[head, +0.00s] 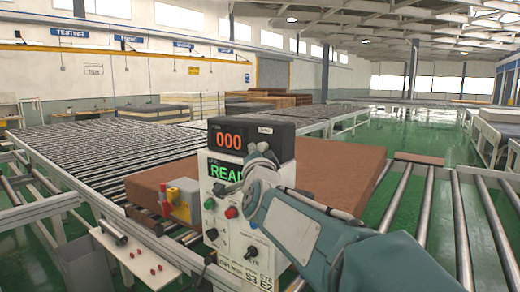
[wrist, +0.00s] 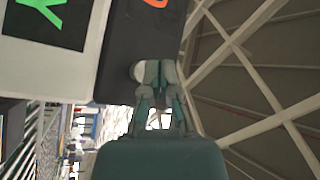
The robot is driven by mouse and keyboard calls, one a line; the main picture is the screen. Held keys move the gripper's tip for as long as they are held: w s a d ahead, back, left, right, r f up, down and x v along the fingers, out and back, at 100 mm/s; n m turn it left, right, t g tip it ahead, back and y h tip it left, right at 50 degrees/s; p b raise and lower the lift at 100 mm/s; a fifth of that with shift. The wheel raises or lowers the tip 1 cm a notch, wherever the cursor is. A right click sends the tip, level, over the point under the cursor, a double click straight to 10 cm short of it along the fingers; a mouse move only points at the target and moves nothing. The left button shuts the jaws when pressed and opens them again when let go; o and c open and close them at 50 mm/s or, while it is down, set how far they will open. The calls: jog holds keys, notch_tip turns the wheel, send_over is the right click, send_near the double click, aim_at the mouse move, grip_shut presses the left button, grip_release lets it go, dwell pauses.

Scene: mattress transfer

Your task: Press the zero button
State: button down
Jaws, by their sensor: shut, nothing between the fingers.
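A dark display unit (head: 222,139) with orange digits 000 sits on top of a white control box (head: 226,243). A small white label (head: 265,130), which seems to read ZERO, is at its upper right. My gripper (head: 262,155) is shut and empty, at the unit's right front just below that label. In the wrist view the dark unit (wrist: 118,70) is turned sideways, and the fingertips (wrist: 158,72) are right at a pale round button (wrist: 138,73) and partly cover it. I cannot tell whether they touch it.
The box's green screen (head: 226,172) shows READ, with its end hidden by my arm. Red, green and black controls sit below it. A brown mattress (head: 340,172) lies behind the box on a roller conveyor (head: 95,160). A yellow and red switch block (head: 180,203) stands at left.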

jog(key=s+a, duration=0.1)
jog(key=s, duration=0.1)
jog(key=s+a, duration=0.2)
dwell(0.4)
dwell(0.4)
jog(key=s+d+f+n+g+h, duration=0.1)
jog(key=s+d+f+n+g, duration=0.4)
jog(key=s+f, duration=0.9)
jog(key=s+d+f+n+g+h, duration=0.1)
jog(key=s+d+f+n+g, duration=0.4)
jog(key=s, duration=1.3)
jog(key=d+f+g, duration=0.4)
jog(key=d+f, duration=0.3)
jog(key=f, duration=0.2)
jog(key=shift+d+g, duration=0.4)
